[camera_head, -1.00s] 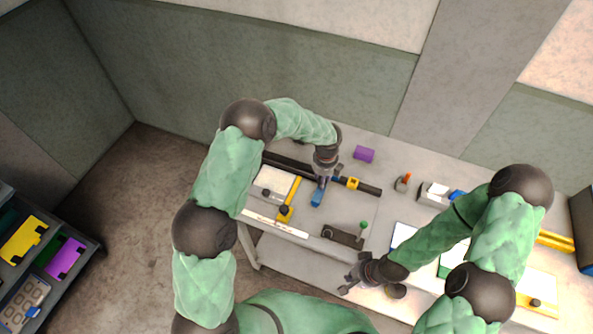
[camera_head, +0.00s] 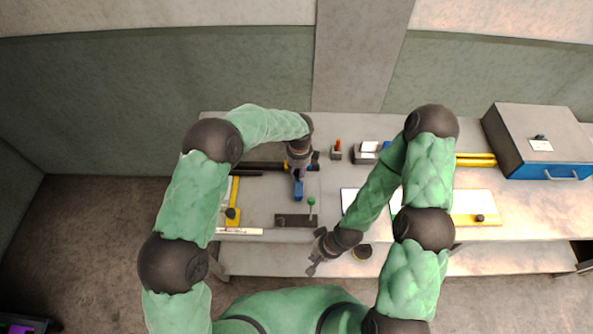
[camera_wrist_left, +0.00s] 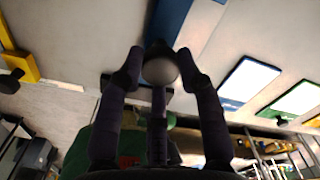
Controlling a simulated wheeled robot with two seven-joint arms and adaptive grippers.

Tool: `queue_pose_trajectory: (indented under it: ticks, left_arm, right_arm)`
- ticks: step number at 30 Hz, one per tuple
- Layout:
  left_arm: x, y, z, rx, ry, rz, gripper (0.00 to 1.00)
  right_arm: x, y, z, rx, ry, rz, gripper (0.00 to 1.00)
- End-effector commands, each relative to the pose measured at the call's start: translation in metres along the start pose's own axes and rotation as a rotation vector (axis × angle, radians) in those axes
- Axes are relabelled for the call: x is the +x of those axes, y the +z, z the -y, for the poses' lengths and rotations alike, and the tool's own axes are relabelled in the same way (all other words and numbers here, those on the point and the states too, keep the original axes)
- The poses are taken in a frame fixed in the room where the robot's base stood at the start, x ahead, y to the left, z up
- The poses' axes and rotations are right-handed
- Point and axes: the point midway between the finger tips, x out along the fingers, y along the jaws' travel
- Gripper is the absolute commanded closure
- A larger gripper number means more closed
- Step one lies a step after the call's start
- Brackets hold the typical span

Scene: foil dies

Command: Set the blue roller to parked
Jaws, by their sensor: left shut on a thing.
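The blue roller (camera_head: 298,188) is a blue bar sticking out toward the front from a dark rail (camera_head: 262,166) on the bench. In the left wrist view its blue bar (camera_wrist_left: 172,18) runs away at the top, with a round grey knob (camera_wrist_left: 160,70) in front of it. My left gripper (camera_head: 300,168) is over the rail, its fingers (camera_wrist_left: 160,68) closed around the knob.
A dark block with a green-knobbed lever (camera_head: 311,202) stands in front of the roller. A yellow piece with a black knob (camera_head: 233,212) is to the left. A small red-topped holder (camera_head: 337,150) stands behind; a grey box (camera_head: 540,140) is far right.

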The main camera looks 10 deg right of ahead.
Motion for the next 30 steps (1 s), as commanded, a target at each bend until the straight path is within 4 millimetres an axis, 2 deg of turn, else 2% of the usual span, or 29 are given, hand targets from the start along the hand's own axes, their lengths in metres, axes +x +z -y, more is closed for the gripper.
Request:
queue_pose_trajectory:
  ticks: [3,4,6,15,19,23,30]
  left_arm:
    - [0.000,-0.003,0.003,0.001,-0.006,-0.002,1.00]
    - [0.000,-0.003,0.003,0.002,-0.007,-0.002,0.55]
    - [0.000,-0.003,0.003,0.002,-0.006,-0.002,0.40]
    - [0.000,-0.002,0.002,0.001,-0.004,-0.001,0.40]
    - [-0.007,-0.001,0.002,0.001,-0.005,0.000,0.40]
    - [-0.025,-0.001,0.003,0.000,-0.007,0.001,0.40]
    - [-0.073,-0.002,0.003,0.002,-0.006,0.001,0.40]
  right_arm:
    - [0.000,0.000,0.000,0.000,0.000,0.000,1.00]
    - [0.000,0.000,0.000,0.000,0.000,0.000,1.00]
    - [0.000,0.000,0.000,0.000,0.000,0.000,1.00]
    - [0.000,0.000,0.000,0.000,0.000,0.000,1.00]
    - [0.000,0.000,0.000,0.000,0.000,0.000,1.00]
    - [0.000,0.000,0.000,0.000,0.000,0.000,1.00]
    - [0.000,0.000,0.000,0.000,0.000,0.000,1.00]
